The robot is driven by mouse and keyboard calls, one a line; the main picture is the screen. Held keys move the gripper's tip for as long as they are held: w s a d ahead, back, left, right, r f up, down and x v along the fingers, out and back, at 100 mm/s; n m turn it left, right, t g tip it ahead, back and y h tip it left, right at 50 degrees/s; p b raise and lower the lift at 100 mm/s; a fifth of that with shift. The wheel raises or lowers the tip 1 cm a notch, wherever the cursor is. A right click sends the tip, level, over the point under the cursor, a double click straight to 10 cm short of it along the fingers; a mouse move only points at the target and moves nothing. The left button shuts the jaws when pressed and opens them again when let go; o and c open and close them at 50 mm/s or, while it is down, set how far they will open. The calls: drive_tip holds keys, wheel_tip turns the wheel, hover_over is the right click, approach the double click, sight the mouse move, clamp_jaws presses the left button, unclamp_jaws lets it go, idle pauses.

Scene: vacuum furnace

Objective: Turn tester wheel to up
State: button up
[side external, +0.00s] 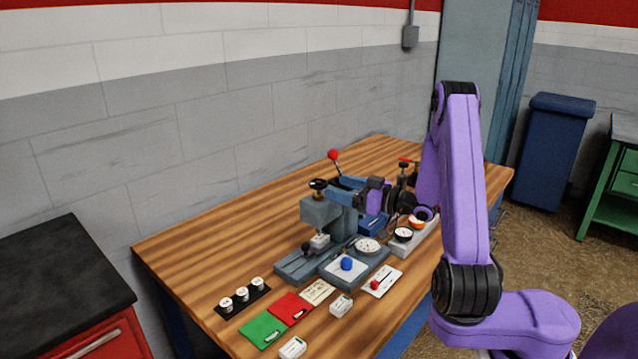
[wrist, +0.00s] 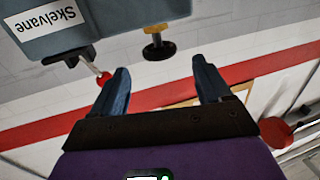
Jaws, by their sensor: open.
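The grey tester (side external: 322,212) stands on the wooden bench, with a small dark wheel (side external: 319,185) with a brass-coloured part on its top. In the wrist view, a black wheel with a yellow hub (wrist: 158,48) appears beside a blue-grey body labelled "Skelvane" (wrist: 60,25). My gripper (side external: 345,184) is held sideways just right of the wheel. In the wrist view my gripper (wrist: 162,80) is open and empty, and the wheel shows ahead, between the directions of its two blue fingers. No contact with the wheel is visible. The wheel's turn position cannot be told.
A red-ball lever (side external: 333,155) rises behind my gripper. A blue knob on a plate (side external: 346,264), round dishes (side external: 368,245) and small white boxes (side external: 341,305) crowd the bench front. Green (side external: 262,331) and red cards lie front left. The bench's far left is clear.

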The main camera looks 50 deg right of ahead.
sight(327, 184)
drive_tip(key=x, duration=0.7)
drive_tip(key=shift+c, duration=0.2)
drive_tip(key=shift+s, duration=0.1)
drive_tip(key=c, duration=0.9)
